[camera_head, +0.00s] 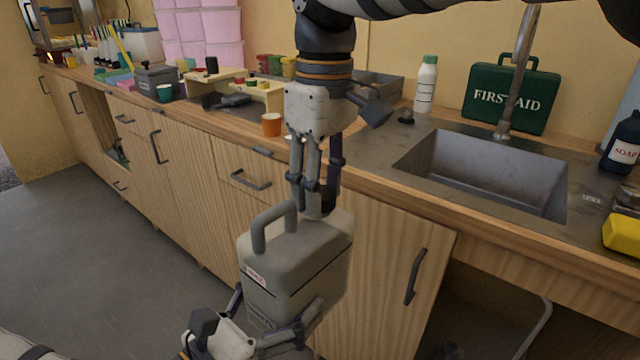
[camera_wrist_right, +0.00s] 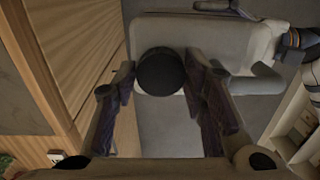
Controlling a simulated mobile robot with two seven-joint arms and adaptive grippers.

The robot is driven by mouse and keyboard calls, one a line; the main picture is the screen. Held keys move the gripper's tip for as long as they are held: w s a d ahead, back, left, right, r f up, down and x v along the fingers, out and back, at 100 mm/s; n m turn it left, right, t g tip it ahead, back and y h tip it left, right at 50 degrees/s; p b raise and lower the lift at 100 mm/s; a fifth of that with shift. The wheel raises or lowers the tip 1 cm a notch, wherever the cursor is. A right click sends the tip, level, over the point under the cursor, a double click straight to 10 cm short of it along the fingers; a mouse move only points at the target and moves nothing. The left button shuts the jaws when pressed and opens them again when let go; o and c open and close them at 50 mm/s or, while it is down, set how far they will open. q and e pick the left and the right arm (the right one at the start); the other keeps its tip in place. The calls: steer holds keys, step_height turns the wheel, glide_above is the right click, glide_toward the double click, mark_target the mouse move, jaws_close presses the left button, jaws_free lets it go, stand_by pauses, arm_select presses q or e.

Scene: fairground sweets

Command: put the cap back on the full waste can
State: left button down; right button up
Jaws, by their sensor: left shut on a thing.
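The waste can (camera_head: 295,275) is a grey-beige canister with a loop handle and a small label. It is held in the air in front of the cabinets, slightly tilted. My left gripper (camera_head: 262,335) is shut on its lower part. My right gripper (camera_head: 318,212) points down at the can's top, beside the handle. In the right wrist view, the round black cap (camera_wrist_right: 160,71) lies between the right fingertips, over the can's top (camera_wrist_right: 215,35). The fingers are close to its sides; whether they press on it, or whether the cap touches the can's opening, I cannot tell.
The counter edge and cabinet doors (camera_head: 385,270) are close behind the can. A sink (camera_head: 490,175), a white bottle with green cap (camera_head: 426,85) and a green first aid case (camera_head: 511,98) are at right. An orange cup (camera_head: 271,125) stands near the counter edge. Floor (camera_head: 90,230) at left is clear.

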steer(key=shift+o, duration=1.1)
steer(key=shift+r, duration=0.1)
step_height(320, 180, up, 7)
steer(key=shift+w+d+r, duration=0.1)
steer(key=shift+w+r, duration=0.05)
steer(key=shift+r, duration=0.05)
